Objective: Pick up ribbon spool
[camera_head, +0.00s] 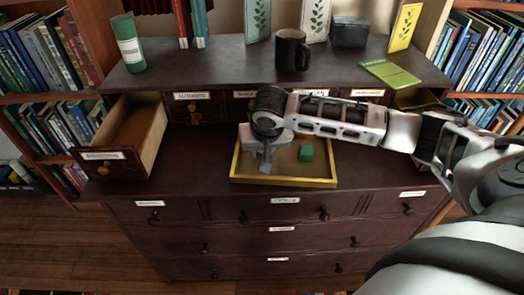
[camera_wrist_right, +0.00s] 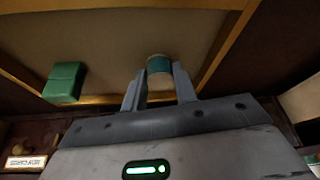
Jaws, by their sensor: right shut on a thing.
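The ribbon spool (camera_wrist_right: 160,66), a small teal and pale cylinder, is between the fingertips of my right gripper (camera_wrist_right: 159,82) in the right wrist view. The gripper is shut on it. In the head view my right gripper (camera_head: 265,163) points down into the left part of the yellow-rimmed tray (camera_head: 285,182). The spool is hidden or too small to make out there. I cannot tell whether it touches the tray floor. My left gripper is not in view.
A green block (camera_head: 305,152) lies in the tray, right of the gripper; it also shows in the right wrist view (camera_wrist_right: 64,82). An open drawer (camera_head: 130,140) juts out at the left. The upper shelf holds a black mug (camera_head: 291,51) and a green canister (camera_head: 128,45).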

